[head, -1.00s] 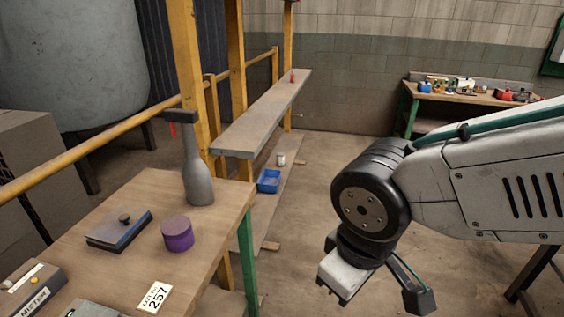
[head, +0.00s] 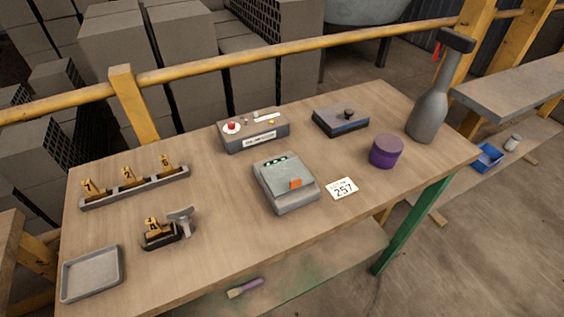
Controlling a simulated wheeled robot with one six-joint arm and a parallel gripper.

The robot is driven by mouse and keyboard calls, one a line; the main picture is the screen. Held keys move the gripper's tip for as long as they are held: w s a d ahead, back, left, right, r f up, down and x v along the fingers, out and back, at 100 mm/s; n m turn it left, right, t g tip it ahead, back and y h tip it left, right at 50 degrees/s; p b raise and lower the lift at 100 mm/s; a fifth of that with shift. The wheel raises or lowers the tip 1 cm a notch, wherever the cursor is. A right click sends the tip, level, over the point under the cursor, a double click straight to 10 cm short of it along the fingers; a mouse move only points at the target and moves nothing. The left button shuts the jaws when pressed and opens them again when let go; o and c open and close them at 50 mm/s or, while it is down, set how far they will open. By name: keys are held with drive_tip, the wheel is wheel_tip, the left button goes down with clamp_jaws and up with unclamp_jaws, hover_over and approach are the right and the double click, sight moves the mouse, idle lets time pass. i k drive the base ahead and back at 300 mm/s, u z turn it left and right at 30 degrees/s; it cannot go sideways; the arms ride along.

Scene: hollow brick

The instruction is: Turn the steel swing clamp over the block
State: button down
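A small grey steel piece with a flat head, which looks like the swing clamp (head: 181,216), stands at the right end of a small black holder (head: 163,241) on the front left of the table. An orange-yellow block (head: 152,226) with a dark mark sits upright in that holder. The clamp's head is beside the block, to its right, and does not appear to cover it. The clamp's pivot is too small to make out. My gripper is out of view.
On the wooden table (head: 225,220) are a grey rack (head: 140,191) of several orange blocks, an empty tray (head: 92,275), a hinged grey box (head: 287,190), a control box (head: 245,143), a purple tin (head: 386,151) and a tall grey bottle (head: 428,110). Bare tabletop surrounds the holder.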

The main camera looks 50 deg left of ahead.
sight(182, 214)
drive_tip(key=k, duration=0.5)
drive_tip(key=u, duration=1.55)
drive_tip(key=i, duration=0.25)
drive_tip(key=z, duration=0.4)
drive_tip(key=k, duration=0.55)
drive_tip(key=u, duration=0.3)
drive_tip(key=i, duration=0.45)
